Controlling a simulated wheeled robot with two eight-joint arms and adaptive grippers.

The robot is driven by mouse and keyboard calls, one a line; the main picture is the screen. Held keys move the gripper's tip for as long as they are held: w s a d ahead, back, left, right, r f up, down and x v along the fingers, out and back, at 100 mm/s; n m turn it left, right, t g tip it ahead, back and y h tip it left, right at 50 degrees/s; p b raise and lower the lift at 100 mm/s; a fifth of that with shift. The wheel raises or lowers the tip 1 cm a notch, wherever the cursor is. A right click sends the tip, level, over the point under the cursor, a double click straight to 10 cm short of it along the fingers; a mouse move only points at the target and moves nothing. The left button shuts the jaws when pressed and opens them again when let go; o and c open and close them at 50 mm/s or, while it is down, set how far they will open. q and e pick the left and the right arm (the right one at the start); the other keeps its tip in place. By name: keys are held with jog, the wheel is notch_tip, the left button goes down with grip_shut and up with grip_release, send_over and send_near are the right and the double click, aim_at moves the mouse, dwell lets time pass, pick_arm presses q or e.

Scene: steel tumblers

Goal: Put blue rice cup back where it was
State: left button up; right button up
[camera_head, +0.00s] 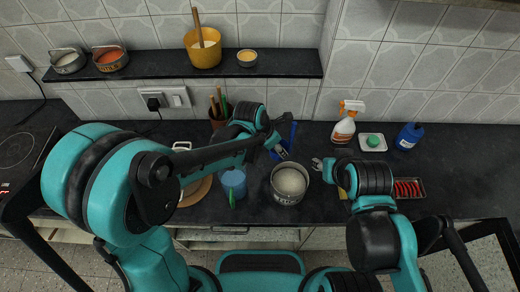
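A blue cup-like piece (291,130) shows at the tip of my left arm, partly hidden by it; it may be the blue rice cup. My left gripper (281,152) is right at this piece, just behind the steel pot of white rice-like grains (290,181). Whether its fingers are closed on the piece is not clear. Another blue cup (232,179), with a green piece at its front, stands left of the pot. My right gripper (318,163) looks open and empty, just right of the pot's rim.
A spray bottle (344,125), a white dish with a green item (373,142) and a blue bottle (409,136) stand at the right back. A dark tray with red items (408,188) lies near my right arm. A shelf (150,65) with pots overhangs the back left.

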pick_arm(q)
jog(key=w+a+f+b, duration=0.1)
jog(key=w+a+f, duration=0.1)
jog(key=a, duration=0.1)
jog(key=w+a+f+b, duration=0.1)
jog(key=w+a+f, duration=0.2)
jog(key=shift+w+a+f, duration=0.15)
jog(key=shift+w, duration=0.1)
jog(key=shift+f+b, duration=0.85)
jog(key=shift+f, duration=1.05)
jog(key=shift+f, duration=0.15)
jog(key=o, duration=1)
jog(key=shift+o, duration=0.2)
